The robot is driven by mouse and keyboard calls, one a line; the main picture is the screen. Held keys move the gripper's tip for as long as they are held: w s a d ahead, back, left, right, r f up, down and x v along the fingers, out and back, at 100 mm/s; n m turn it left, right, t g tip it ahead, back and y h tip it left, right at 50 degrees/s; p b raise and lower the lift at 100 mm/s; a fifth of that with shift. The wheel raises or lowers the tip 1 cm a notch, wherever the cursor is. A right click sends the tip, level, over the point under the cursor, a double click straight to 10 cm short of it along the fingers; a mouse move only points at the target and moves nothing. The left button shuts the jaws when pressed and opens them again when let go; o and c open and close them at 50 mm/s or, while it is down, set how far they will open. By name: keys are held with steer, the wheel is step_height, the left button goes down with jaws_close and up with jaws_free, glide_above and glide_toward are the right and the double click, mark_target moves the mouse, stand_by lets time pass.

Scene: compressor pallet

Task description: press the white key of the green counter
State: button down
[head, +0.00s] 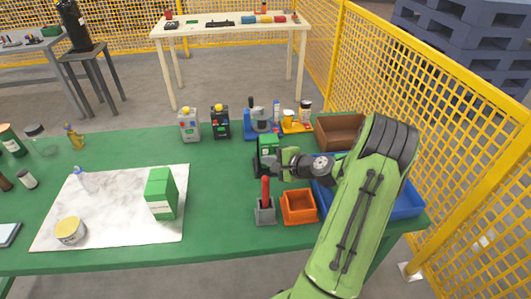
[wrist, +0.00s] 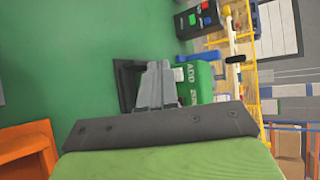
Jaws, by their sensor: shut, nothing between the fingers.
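The green counter (head: 268,144) stands on the green table, left of my arm in the head view. In the wrist view its green body (wrist: 201,84) carries white lettering that reads "ADD" and part of another word. A small white part, likely the white key (wrist: 179,74), shows just right of my fingers. My gripper (wrist: 158,66) is shut and empty, its fingertips close beside the counter and over its dark base (wrist: 126,80). In the head view my gripper (head: 281,160) hides the counter's lower part. I cannot tell whether the fingertips touch the key.
Grey and black button boxes (head: 189,125) (head: 220,122) stand behind left. A brown bin (head: 340,131), a blue tray (head: 407,203) and an orange bin (head: 298,206) are close to my arm. A red-handled item (head: 265,203) stands in front. A green carton (head: 161,193) stands on the marble board (head: 110,185).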

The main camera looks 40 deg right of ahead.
steer(key=shift+s+a+b, duration=0.35)
steer(key=shift+s+a, duration=0.4)
steer(key=shift+s, duration=0.3)
steer(key=shift+s+a+b, duration=0.35)
steer(key=shift+s+a, duration=0.35)
steer(key=shift+s, duration=0.35)
